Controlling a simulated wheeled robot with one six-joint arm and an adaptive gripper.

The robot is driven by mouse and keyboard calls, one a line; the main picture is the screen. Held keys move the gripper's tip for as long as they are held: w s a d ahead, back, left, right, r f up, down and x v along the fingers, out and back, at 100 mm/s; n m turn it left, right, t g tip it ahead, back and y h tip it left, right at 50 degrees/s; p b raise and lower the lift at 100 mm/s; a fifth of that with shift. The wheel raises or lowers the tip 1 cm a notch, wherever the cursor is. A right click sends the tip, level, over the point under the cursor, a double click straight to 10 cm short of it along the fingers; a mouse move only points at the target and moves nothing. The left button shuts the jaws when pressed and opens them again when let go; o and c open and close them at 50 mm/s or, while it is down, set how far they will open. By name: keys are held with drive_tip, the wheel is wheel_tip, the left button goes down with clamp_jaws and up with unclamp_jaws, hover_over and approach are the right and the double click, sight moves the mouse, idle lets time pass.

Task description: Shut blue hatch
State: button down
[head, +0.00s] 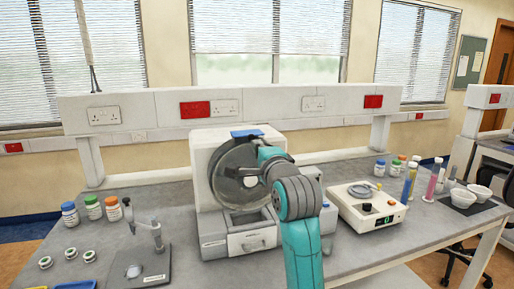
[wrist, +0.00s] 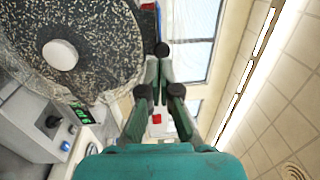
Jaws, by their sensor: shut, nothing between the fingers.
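The blue hatch (head: 246,133) is a small flat blue panel on top of the white machine (head: 205,150). Whether it is fully down or slightly raised I cannot tell. In the wrist view a narrow blue strip (wrist: 158,22) shows beside the fingertips, probably the hatch's edge. My gripper (wrist: 162,52) is shut and empty, its fingertips together close to that strip; I cannot tell if they touch it. In the head view my arm hides the gripper and the right part of the machine's front.
The machine's round drum (head: 232,170) faces front, and its speckled disc (wrist: 100,45) fills the wrist view's upper left. A drawer (head: 252,241) is below. A balance (head: 365,205) stands right; bottles (head: 92,207) and a small stand (head: 155,240) stand left.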

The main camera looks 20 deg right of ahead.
drive_tip(key=s, duration=1.1)
drive_tip(key=s+f+n+g, duration=0.1)
drive_tip(key=s+f+n, duration=0.1)
drive_tip(key=f, duration=0.7)
drive_tip(key=s+f+n, duration=0.2)
drive_tip(key=f, duration=0.8)
drive_tip(key=s+f+n+g, duration=0.1)
drive_tip(key=s+f+n, duration=0.3)
drive_tip(key=s+f, duration=0.95)
drive_tip(key=s+f+n+g, duration=0.1)
drive_tip(key=s+f+n, duration=0.2)
drive_tip(key=s+f, duration=0.35)
drive_tip(key=s+f+n, duration=0.2)
drive_tip(key=s+f, duration=0.1)
drive_tip(key=s, duration=0.7)
drive_tip(key=s+n+g, duration=0.1)
drive_tip(key=s+n, duration=0.3)
drive_tip(key=s, duration=1.1)
drive_tip(key=shift+s+a+r+n, duration=0.2)
drive_tip(key=shift+s+a+n, duration=0.05)
drive_tip(key=shift+a+n, duration=0.15)
drive_tip(key=c, duration=1.9)
unclamp_jaws()
